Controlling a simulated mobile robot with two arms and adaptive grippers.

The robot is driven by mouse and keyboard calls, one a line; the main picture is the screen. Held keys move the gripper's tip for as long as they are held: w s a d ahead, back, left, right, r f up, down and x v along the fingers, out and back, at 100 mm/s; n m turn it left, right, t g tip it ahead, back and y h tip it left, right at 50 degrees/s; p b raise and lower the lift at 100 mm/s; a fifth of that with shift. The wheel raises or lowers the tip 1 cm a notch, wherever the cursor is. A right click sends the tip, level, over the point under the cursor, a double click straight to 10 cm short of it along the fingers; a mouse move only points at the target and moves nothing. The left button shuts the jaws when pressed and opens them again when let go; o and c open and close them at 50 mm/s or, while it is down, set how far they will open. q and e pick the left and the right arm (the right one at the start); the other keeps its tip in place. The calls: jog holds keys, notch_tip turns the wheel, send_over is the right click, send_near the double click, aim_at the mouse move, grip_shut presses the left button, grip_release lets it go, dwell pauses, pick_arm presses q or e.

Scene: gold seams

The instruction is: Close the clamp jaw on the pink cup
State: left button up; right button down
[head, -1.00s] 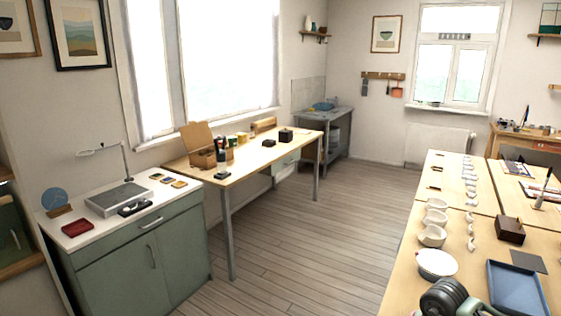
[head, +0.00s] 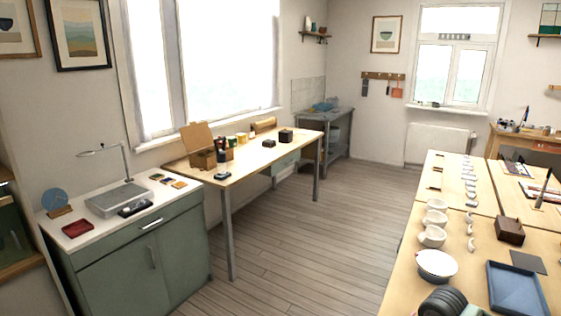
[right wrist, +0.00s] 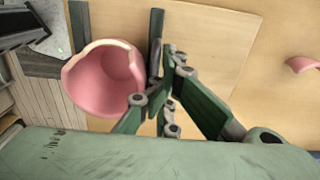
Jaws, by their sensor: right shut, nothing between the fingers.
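The pink cup (right wrist: 103,78) shows in the right wrist view at the left, with a pale, uneven broken rim. A dark upright bar (right wrist: 156,42), which looks like a clamp jaw, stands just right of the cup. Another dark bar (right wrist: 78,24) is at the cup's upper left. A gap shows between the right bar and the cup's rim; contact lower down is unclear. My right gripper (right wrist: 168,62) is shut and empty, its tips beside the right bar; I cannot tell whether they touch it. My left gripper is not in view.
A pink shard (right wrist: 302,64) lies right on the wooden board. In the head view, the right table holds white bowls (head: 437,265), a blue tray (head: 515,290) and a brown box (head: 509,231). A green cabinet (head: 130,260) stands left. The floor between is clear.

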jog(key=shift+w+d+f, duration=0.1)
jog(key=shift+w+d, duration=0.05)
jog(key=shift+w, duration=0.15)
jog(key=shift+w+d, duration=0.1)
notch_tip(320, 180, up, 9)
jog(key=p, duration=0.5)
dwell(0.5)
